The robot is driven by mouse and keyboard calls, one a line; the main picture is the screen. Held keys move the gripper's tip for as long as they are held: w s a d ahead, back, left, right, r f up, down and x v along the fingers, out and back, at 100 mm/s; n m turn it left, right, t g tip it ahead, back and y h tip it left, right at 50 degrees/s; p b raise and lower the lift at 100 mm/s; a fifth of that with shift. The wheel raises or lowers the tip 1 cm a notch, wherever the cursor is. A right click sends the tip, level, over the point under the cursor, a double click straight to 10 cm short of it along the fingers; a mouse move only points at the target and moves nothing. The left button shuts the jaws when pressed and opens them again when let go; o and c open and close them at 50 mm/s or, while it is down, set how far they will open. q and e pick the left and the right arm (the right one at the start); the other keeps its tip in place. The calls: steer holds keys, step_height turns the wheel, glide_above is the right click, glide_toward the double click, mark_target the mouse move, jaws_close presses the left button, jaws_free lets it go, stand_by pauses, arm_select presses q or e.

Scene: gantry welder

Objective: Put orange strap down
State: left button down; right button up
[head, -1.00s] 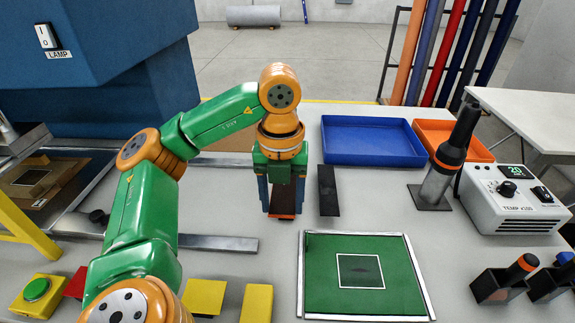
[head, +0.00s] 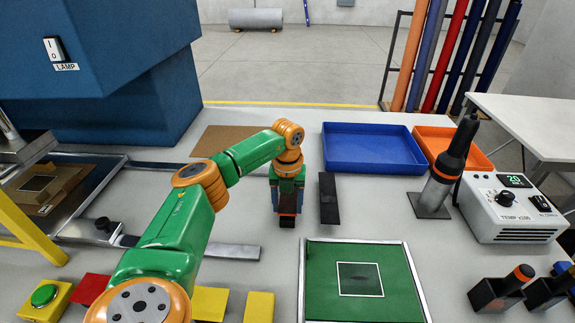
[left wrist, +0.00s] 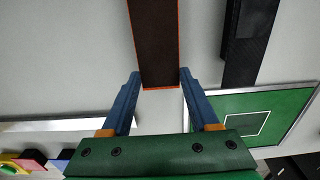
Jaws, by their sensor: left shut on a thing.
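The orange strap (head: 287,219) is a flat dark brown strip with thin orange edges. My left gripper (head: 288,203) is shut on it, over the grey table left of a black strip (head: 328,198). In the left wrist view the strap (left wrist: 158,40) runs away from between the two blue fingers (left wrist: 160,78). Whether its underside touches the table I cannot tell. My right gripper is not in view.
A green mat (head: 325,290) with a white square lies in front. A blue tray (head: 372,168) and orange tray (head: 478,162) stand behind. A hot-air tool (head: 450,165) and its control box (head: 510,230) are at right. Yellow blocks (head: 259,306) lie at front.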

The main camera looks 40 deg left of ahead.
arm_select(q)
steer(key=shift+f, duration=0.25)
steer(key=shift+f, duration=0.3)
steer(key=shift+c, duration=0.7)
jaws_free()
steer(key=shift+r, duration=0.1)
